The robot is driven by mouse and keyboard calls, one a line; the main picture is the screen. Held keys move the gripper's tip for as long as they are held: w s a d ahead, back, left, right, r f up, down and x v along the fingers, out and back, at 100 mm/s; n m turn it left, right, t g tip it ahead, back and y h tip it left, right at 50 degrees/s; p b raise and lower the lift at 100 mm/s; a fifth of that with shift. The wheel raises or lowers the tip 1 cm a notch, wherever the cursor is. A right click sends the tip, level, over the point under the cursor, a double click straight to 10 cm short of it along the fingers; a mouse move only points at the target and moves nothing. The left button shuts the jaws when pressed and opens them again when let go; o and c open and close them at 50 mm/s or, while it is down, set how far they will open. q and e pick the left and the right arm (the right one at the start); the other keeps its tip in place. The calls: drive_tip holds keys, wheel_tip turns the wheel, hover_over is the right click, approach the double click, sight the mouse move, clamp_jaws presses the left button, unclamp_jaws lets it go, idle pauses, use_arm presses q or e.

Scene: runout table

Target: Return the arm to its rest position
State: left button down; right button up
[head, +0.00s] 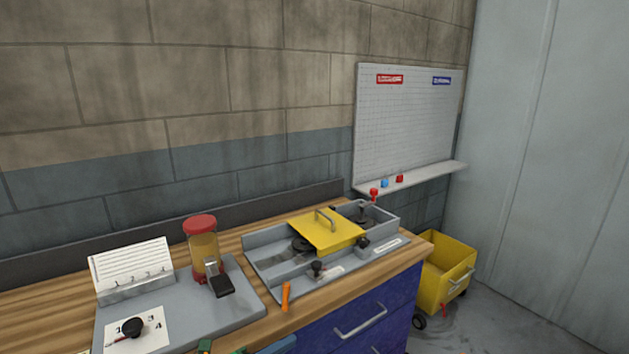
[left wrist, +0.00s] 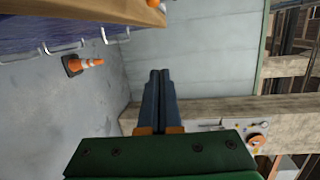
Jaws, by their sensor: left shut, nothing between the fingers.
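My left gripper (left wrist: 160,76) shows in the left wrist view with its green body and two dark fingers together, shut and empty. In the head view only a small part of it (head: 284,345) shows at the bottom edge, in front of the workbench (head: 405,264). It appears apart from the things on the bench. Most of the left arm is out of the picture. My right gripper is in neither view.
On the bench are a grey board with a red-capped dispenser (head: 204,250), a card stand (head: 131,268), a grey tray with a yellow cover (head: 325,234), and an orange marker (head: 285,296). A yellow cart (head: 445,275) stands right. An orange cone (left wrist: 80,64) stands on the floor.

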use_arm(q)
drive_tip(key=s+a+f+n+g+y, duration=0.1)
drive_tip(key=s+a+f+n+y, duration=0.35)
drive_tip(key=f, duration=0.45)
drive_tip(key=s+a+f+n+y, duration=0.25)
drive_tip(key=s+f+n, duration=0.25)
drive_tip(key=f+n, duration=0.25)
drive_tip(key=s+a+f+n+g+y, duration=0.1)
drive_tip(key=s+a+f+n+y, duration=0.3)
drive_tip(key=f, duration=0.5)
drive_tip(key=s+f+n+g, duration=0.2)
drive_tip(key=s+f+n, duration=0.1)
drive_tip(key=s, duration=0.7)
drive_tip(key=s+a+f+n+g, duration=0.1)
drive_tip(key=s+f+n+g, duration=0.2)
drive_tip(key=s, duration=0.7)
drive_tip(key=s+f+n+g+y, duration=0.1)
drive_tip(key=s+f+n+g, duration=0.2)
drive_tip(key=s, duration=0.7)
wheel_tip(320, 180, down, 2)
drive_tip(key=shift+s+a+f+n, duration=0.1)
drive_tip(key=shift+s+a+n, duration=0.05)
drive_tip(key=shift+a+n, duration=0.2)
